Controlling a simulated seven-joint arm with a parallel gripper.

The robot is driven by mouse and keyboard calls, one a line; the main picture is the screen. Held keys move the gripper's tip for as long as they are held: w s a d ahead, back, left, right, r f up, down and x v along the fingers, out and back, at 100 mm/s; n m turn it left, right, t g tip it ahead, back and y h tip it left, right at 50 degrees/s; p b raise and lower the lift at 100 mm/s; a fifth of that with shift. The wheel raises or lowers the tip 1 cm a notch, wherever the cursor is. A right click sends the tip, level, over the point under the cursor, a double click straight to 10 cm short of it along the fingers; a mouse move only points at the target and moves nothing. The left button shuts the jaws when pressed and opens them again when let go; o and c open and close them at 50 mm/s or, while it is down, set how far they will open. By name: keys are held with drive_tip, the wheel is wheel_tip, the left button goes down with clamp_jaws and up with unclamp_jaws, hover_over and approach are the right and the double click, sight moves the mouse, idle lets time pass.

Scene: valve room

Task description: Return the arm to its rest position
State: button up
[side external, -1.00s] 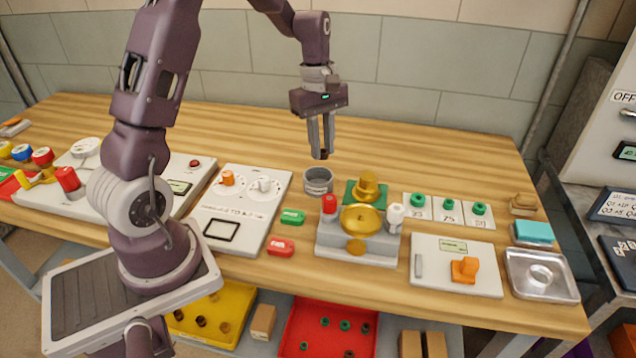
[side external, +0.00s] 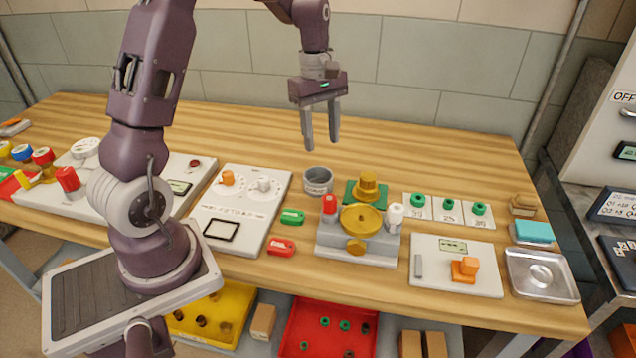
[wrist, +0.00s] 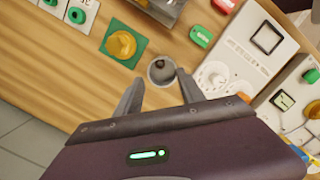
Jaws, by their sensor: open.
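My gripper (side external: 321,142) is open and raised above the wooden table (side external: 440,146), near its back edge. Nothing shows between the fingers in the side view. In the wrist view my gripper (wrist: 160,92) has its fingers spread, with a grey cup (wrist: 162,71) on the table beyond the fingertips. The cup also shows in the side view (side external: 318,182), below the fingertips and apart from them. A dark round thing shows inside the cup in the wrist view.
A brass valve fixture (side external: 358,238), a brass knob on a green plate (side external: 367,188), a white dial panel (side external: 238,208) and green rings on cards (side external: 449,207) stand in front. A metal tray (side external: 541,276) lies at right. The table's back strip is clear.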

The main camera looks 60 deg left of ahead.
drive_tip(key=shift+a+r, duration=0.15)
drive_tip(key=shift+r, duration=0.8)
drive_tip(key=shift+a+r, duration=0.1)
drive_tip(key=shift+r, duration=0.85)
drive_tip(key=s+d+r+m+t+y, duration=0.1)
drive_tip(key=s+d+r+m+t, duration=0.1)
drive_tip(key=s+d+r+m, duration=0.6)
drive_tip(key=s+d+m+t, duration=0.1)
drive_tip(key=s+d+m, duration=0.3)
drive_tip(key=s, duration=0.3)
drive_tip(key=s+d+m+t, duration=0.2)
drive_tip(key=s+d+m, duration=0.1)
drive_tip(key=s+m, duration=0.3)
drive_tip(key=shift+s+d+t, duration=0.3)
drive_tip(key=shift+s+d, duration=0.05)
drive_tip(key=shift+s, duration=0.2)
drive_tip(key=shift+r, duration=0.15)
